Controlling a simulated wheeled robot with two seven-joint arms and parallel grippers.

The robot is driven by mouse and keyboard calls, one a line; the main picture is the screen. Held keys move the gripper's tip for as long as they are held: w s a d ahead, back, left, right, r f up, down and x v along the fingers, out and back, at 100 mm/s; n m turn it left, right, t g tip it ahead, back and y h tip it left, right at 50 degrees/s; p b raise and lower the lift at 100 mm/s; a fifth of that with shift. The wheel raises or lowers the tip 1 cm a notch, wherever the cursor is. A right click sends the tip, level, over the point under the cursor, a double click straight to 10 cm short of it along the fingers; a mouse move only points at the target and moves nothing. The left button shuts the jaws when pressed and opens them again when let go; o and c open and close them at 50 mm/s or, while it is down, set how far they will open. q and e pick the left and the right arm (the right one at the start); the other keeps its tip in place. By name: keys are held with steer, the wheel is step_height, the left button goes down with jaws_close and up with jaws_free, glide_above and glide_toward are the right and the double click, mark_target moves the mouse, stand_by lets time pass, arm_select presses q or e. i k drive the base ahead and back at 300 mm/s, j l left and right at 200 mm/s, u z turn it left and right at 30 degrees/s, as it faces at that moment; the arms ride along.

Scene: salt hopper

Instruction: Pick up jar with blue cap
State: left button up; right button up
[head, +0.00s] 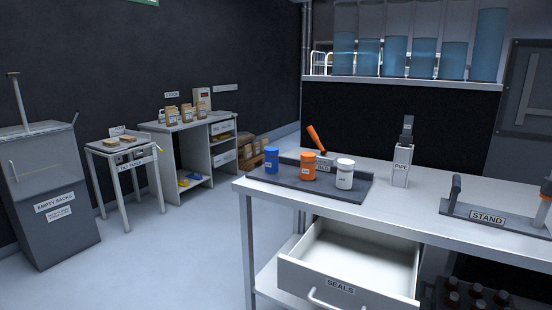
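The jar with the blue cap (271,160) stands upright at the left end of a dark tray (335,191) on the metal workbench (411,200). Its body looks blue as well. An orange jar (308,166) stands to its right, and a white jar (345,174) stands further right on the same tray. An orange-handled tool (316,139) leans up behind the jars. Neither of my grippers shows in the head view.
An open drawer labelled SEALS (340,287) juts out below the bench front. A PIPE holder (402,168) and a STAND fixture (487,217) occupy the bench to the right. A grey EMPTY SACKS bin (52,185) stands far left. The floor left of the bench is clear.

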mark_target(271, 154)
steer(key=i+j+z, duration=0.25)
steer(key=i+j, duration=0.15)
steer(key=j, duration=0.2)
steer(key=i+j+z, duration=0.2)
steer(key=i+j, duration=0.2)
steer(key=j, duration=0.25)
steer(key=i+j+z, duration=0.15)
steer(key=j, duration=0.2)
steer(key=i+j+z, duration=0.1)
steer(key=j, duration=0.3)
